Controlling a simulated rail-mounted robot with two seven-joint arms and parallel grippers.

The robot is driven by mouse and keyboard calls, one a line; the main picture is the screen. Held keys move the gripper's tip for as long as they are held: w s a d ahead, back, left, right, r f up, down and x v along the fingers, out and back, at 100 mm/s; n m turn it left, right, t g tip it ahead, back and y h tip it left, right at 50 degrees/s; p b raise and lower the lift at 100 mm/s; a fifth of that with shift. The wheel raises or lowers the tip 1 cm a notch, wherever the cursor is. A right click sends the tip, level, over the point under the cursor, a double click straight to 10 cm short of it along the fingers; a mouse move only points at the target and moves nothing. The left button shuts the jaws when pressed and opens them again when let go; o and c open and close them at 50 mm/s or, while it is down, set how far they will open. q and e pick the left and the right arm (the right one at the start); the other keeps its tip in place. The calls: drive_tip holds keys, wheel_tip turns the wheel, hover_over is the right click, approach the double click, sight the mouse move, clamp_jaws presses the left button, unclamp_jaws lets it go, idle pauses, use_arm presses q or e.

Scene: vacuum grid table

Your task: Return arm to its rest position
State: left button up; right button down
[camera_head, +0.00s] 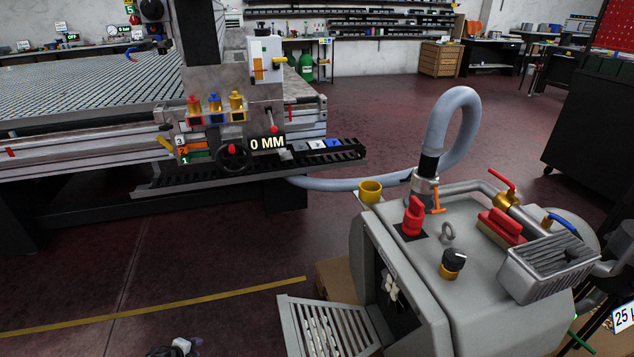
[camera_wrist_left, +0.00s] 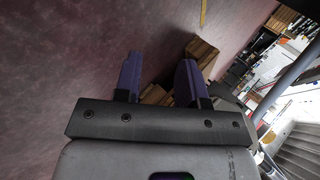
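My left gripper (camera_head: 174,348) shows only as a small dark and pale piece at the bottom edge of the head view, over the floor. In the left wrist view its two purple fingers (camera_wrist_left: 158,62) stand well apart with nothing between them. My right gripper is in neither view.
A grey vacuum pump (camera_head: 475,250) with a hose (camera_head: 450,115) and an open slatted flap (camera_head: 325,328) stands at right front. The vacuum grid table (camera_head: 90,85) is at the back left. Floor (camera_head: 150,260) between them is clear, crossed by a yellow line (camera_head: 190,303).

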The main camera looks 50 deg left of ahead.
use_arm(q)
drive_tip(key=w+d+r+n+g+y, duration=0.25)
drive_tip(key=w+n+g, duration=0.2)
drive_tip(key=w, duration=0.25)
drive_tip(key=w+d+r+n+g+h+p, duration=0.1)
drive_tip(key=w+d+r+n+p, duration=0.15)
drive_tip(key=d+r, duration=0.45)
drive_tip(key=w+d+r+n+g+p, duration=0.1)
drive_tip(key=w+d+r+n+p, duration=0.15)
drive_tip(key=d+r, duration=0.45)
drive_tip(key=d+r+t+h+p, duration=0.3)
drive_tip(key=d+r+h+p, duration=0.3)
drive_tip(key=d+r+p, duration=1.75)
drive_tip(key=s+d+r+p, duration=0.1)
drive_tip(key=d+r+p, duration=0.1)
drive_tip(key=r+p, duration=1.2)
drive_tip(key=d+r+p, duration=0.3)
drive_tip(key=r+p, duration=1.2)
drive_tip(key=r, duration=0.9)
drive_tip(key=s+d+r+p, duration=0.1)
drive_tip(key=d+r+p, duration=0.1)
drive_tip(key=r+p, duration=1.2)
wheel_tip(320, 180, up, 5)
drive_tip(key=shift+s+d+r+h, duration=0.2)
drive_tip(key=shift+s+d+h, duration=0.1)
drive_tip(key=shift+s+h, duration=0.05)
